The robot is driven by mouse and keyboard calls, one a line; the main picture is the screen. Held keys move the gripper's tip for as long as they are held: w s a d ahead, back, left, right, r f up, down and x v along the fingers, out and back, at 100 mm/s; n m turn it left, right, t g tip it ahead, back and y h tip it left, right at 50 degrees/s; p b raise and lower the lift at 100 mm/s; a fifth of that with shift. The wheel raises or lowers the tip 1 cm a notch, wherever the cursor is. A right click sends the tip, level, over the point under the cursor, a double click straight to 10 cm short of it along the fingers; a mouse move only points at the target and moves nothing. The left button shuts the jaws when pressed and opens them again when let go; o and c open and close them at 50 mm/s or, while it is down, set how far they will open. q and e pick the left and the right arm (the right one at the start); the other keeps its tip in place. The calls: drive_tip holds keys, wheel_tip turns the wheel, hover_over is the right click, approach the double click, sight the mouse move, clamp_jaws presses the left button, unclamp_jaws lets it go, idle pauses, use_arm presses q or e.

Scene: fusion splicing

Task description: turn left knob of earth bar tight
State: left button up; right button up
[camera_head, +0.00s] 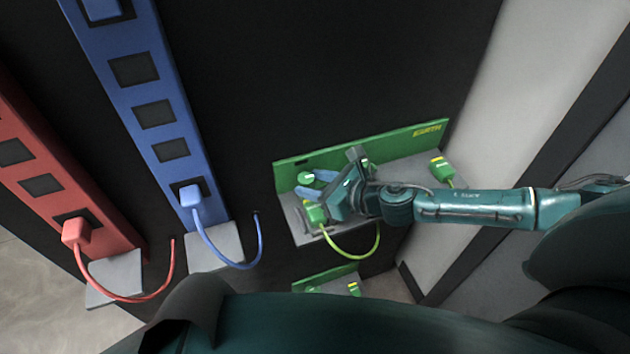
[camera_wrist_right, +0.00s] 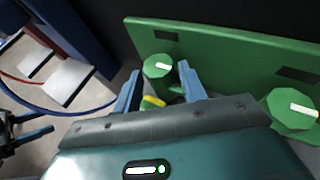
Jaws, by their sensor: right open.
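The green earth bar (camera_head: 400,140) has a yellow label at its right end. Its left knob (camera_head: 305,178) is a green faceted knob with a white mark; it also shows in the right wrist view (camera_wrist_right: 156,68). My right gripper (camera_head: 318,184) is open, its blue fingers pointing at the left knob. The right knob (camera_wrist_right: 290,112) is near the right edge there. My left gripper (camera_wrist_right: 30,125) appears at the left edge, fingers apart.
A green-yellow plug (camera_head: 315,212) with a looping cable (camera_head: 355,255) sits just below the fingers. Another plug (camera_head: 441,168) is at the right of the shelf. Blue (camera_head: 150,100) and red (camera_head: 60,195) bars with cables stand to the left.

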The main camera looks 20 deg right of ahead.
drive_tip(key=shift+c, duration=0.4)
drive_tip(key=c, duration=0.6)
drive_tip(key=shift+m+h, duration=0.3)
drive_tip(key=m+t+h, duration=0.1)
drive_tip(key=m+h, duration=0.1)
drive_tip(key=shift+s+a+m+t+h, duration=0.2)
drive_tip(key=shift+a+m+t+h, duration=0.1)
drive_tip(key=shift+a+t, duration=0.1)
drive_tip(key=m+h, duration=0.1)
drive_tip(key=h, duration=0.1)
drive_tip(key=m+h, duration=0.2)
drive_tip(key=shift+a+m+t, duration=0.3)
drive_tip(key=shift+a+t, duration=0.1)
drive_tip(key=m+h, duration=0.4)
drive_tip(key=h, duration=0.1)
drive_tip(key=shift+a+g, duration=0.4)
drive_tip(key=shift+w+a+m+g+h, duration=0.15)
drive_tip(key=shift+m+g+h, duration=0.4)
drive_tip(key=shift+m+h, duration=0.5)
drive_tip(key=shift+w+a+m+g+h, duration=0.1)
drive_tip(key=shift+m+g+h, duration=0.45)
drive_tip(key=shift+m+h, duration=0.45)
